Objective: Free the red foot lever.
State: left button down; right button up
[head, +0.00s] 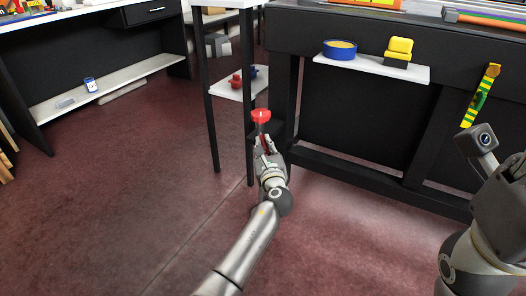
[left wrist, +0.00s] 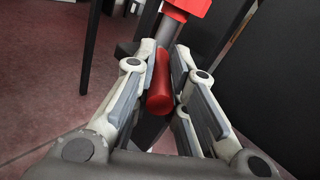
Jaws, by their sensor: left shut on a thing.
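The red foot lever (left wrist: 160,84) shows in the left wrist view as a red rounded bar between the fingers of my left gripper (left wrist: 158,90), which is shut on it. In the head view a sliver of the lever (head: 265,143) shows at the tips of my left gripper (head: 265,152). A wider red cap (head: 261,116) stands just above; in the left wrist view this red part (left wrist: 187,6) sits on a grey shaft. The lever's far end and mount are hidden. My right arm is at the right edge; its fingers cannot be made out.
A dark table (head: 365,33) stands just behind and right of the lever, its shelf (head: 375,68) holding a blue round container (head: 340,50) and a yellow-black object (head: 398,52). A narrow stand's dark leg (head: 212,130) is close on the left. The floor (head: 130,200) is open at front left.

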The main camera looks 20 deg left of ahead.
pick_arm(q)
jog(key=shift+r, duration=0.15)
dwell(0.3)
jog(key=c, duration=1.4)
grip_release()
jog(key=shift+d, duration=0.1)
jog(key=shift+s+d, duration=0.25)
jog(key=shift+s, duration=0.15)
jog(key=v, duration=0.6)
jog(key=shift+s+d, duration=0.1)
jog(key=shift+s, duration=0.1)
jog(key=shift+c, duration=0.4)
